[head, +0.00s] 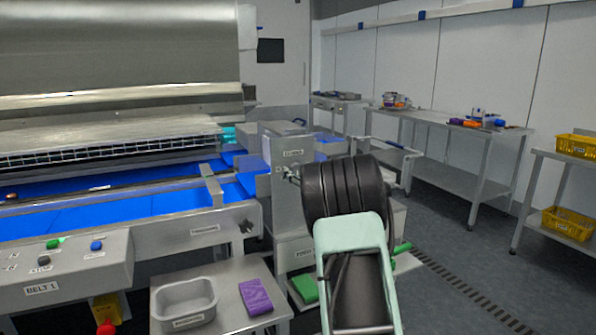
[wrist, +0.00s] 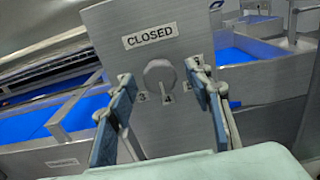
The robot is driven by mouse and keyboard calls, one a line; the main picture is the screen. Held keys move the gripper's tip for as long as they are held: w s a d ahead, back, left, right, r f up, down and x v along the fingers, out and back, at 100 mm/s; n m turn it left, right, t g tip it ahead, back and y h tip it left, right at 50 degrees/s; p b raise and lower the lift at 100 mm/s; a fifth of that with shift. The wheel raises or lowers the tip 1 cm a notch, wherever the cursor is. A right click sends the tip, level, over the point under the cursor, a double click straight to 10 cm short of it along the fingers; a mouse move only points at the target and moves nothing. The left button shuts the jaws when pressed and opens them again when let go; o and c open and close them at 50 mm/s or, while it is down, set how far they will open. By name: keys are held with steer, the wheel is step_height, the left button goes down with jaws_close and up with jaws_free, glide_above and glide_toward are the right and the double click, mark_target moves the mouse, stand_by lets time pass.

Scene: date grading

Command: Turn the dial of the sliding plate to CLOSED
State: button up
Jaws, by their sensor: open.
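The dial (wrist: 160,75) is a round grey knob on an upright metal plate (wrist: 115,22) in the wrist view. A CLOSED label (wrist: 150,36) sits above it, and the numbers 3 and 4 show below, with another mark partly hidden at the right. My gripper (wrist: 159,82) is open, its blue-padded fingers on either side of the dial. My dark wrist hides part of the plate there.
Blue conveyor belts (head: 110,206) run at the left. A low metal table with a grey tray (head: 184,303) and purple cloth (head: 256,296) stands below. Steel tables (head: 440,120) and yellow crates (head: 572,223) stand right, beyond open floor.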

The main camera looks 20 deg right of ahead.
steer(key=shift+w, duration=0.45)
steer(key=c, duration=1.1)
steer(key=shift+c, duration=0.2)
steer(key=shift+m+b, duration=0.3)
